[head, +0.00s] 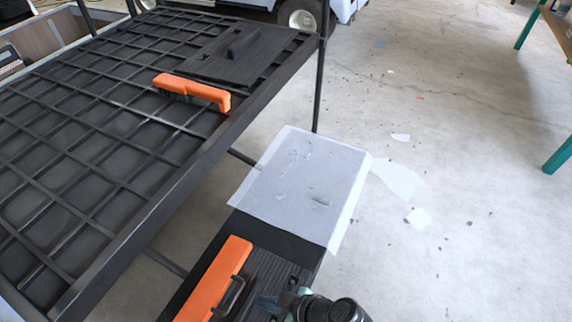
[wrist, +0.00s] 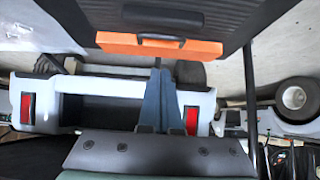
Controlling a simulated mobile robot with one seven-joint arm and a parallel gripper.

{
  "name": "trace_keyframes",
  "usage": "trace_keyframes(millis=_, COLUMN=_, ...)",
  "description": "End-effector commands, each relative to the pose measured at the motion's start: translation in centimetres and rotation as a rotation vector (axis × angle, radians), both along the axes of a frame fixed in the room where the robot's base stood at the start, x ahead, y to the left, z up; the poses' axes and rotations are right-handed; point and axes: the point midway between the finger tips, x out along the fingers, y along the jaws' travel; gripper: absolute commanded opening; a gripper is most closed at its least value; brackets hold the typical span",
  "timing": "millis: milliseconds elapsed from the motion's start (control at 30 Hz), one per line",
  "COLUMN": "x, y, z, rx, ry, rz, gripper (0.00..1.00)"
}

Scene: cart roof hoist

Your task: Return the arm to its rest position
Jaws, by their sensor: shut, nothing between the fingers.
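My gripper (wrist: 158,72) shows in the wrist view as two blue-grey fingers, closed together and empty. Its tips reach toward the orange bar (wrist: 120,43) of a black ribbed case with a dark handle; I cannot tell whether they touch it. In the head view, dark rounded parts of my arm show at the bottom edge, beside a black ribbed case (head: 265,277) with an orange bar (head: 214,280).
A black roof rack (head: 185,150) fills the left, bearing a second orange bar (head: 192,92) and a black panel (head: 232,55). A white sheet (head: 300,185) covers a surface beyond the near case. Open concrete floor (head: 450,150) lies to the right, with a green-legged table (head: 557,157) at the edge.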

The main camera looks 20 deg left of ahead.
Motion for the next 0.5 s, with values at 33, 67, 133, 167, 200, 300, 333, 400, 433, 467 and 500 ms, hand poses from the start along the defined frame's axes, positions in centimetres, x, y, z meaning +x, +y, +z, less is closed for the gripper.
trace_keyframes(millis=33, x=0.0, y=0.0, z=0.0, rx=0.000, ry=0.000, rz=0.000, gripper=0.00)
trace_keyframes(millis=67, x=0.0, y=0.0, z=0.0, rx=0.000, ry=0.000, rz=0.000, gripper=0.00)
trace_keyframes(millis=133, x=0.0, y=0.0, z=0.0, rx=0.000, ry=0.000, rz=0.000, gripper=0.00)
trace_keyframes(millis=167, x=0.1, y=0.0, z=0.0, rx=-0.001, ry=-0.002, rz=-0.002, gripper=0.00)
trace_keyframes(millis=200, x=0.5, y=-0.1, z=0.3, rx=-0.006, ry=-0.010, rz=-0.011, gripper=0.00)
trace_keyframes(millis=300, x=3.2, y=-0.5, z=2.0, rx=-0.034, ry=-0.053, rz=-0.073, gripper=0.00)
trace_keyframes(millis=333, x=4.3, y=-0.8, z=2.8, rx=-0.046, ry=-0.072, rz=-0.104, gripper=0.00)
trace_keyframes(millis=400, x=7.7, y=-1.5, z=5.6, rx=-0.073, ry=-0.133, rz=-0.199, gripper=0.00)
trace_keyframes(millis=433, x=9.3, y=-1.8, z=7.1, rx=-0.081, ry=-0.163, rz=-0.247, gripper=0.00)
trace_keyframes(millis=467, x=10.9, y=-2.2, z=8.7, rx=-0.088, ry=-0.197, rz=-0.299, gripper=0.00)
trace_keyframes(millis=500, x=12.9, y=-2.8, z=11.1, rx=-0.089, ry=-0.243, rz=-0.368, gripper=0.00)
